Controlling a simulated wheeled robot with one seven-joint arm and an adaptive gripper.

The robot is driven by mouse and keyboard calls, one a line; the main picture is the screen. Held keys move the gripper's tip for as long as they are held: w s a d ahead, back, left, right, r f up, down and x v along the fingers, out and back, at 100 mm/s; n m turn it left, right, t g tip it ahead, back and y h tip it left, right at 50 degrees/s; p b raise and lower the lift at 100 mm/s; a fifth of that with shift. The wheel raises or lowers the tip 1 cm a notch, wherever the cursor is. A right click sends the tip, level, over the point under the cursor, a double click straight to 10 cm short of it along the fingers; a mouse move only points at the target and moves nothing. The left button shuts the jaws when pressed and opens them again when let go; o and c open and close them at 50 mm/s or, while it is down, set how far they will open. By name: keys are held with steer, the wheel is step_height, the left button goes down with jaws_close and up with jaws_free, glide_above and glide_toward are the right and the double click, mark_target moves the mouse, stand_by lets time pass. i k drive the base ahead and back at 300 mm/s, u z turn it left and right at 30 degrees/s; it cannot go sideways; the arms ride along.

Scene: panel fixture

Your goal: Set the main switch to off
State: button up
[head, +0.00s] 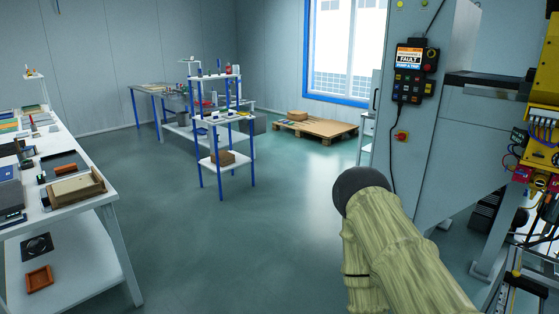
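A small red knob on a yellow plate (402,136) is on the front of the tall grey cabinet (455,120), at the right. It looks like the main switch, but it is too small to tell its setting or read a label. Above it hangs a black control box (409,88) with an orange screen (409,57) reading FAULT and several buttons. My arm, in a pale ribbed sleeve with a dark round end, reaches up from the lower right, below the knob and apart from it in the picture. No gripper fingers show.
A yellow machine (543,80) with wires stands at the right edge, beside a dark ledge (490,83). A cluttered white table (85,198) is at the left. Blue-legged shelves (228,168) and a wooden pallet (330,131) stand farther back. The middle floor is clear.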

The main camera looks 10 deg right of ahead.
mark_target(402, 137)
steer(key=z, duration=0.55)
steer(key=i, duration=1.9)
steer(key=z, duration=0.95)
steer(key=i, duration=1.2)
steer(key=u, duration=0.35)
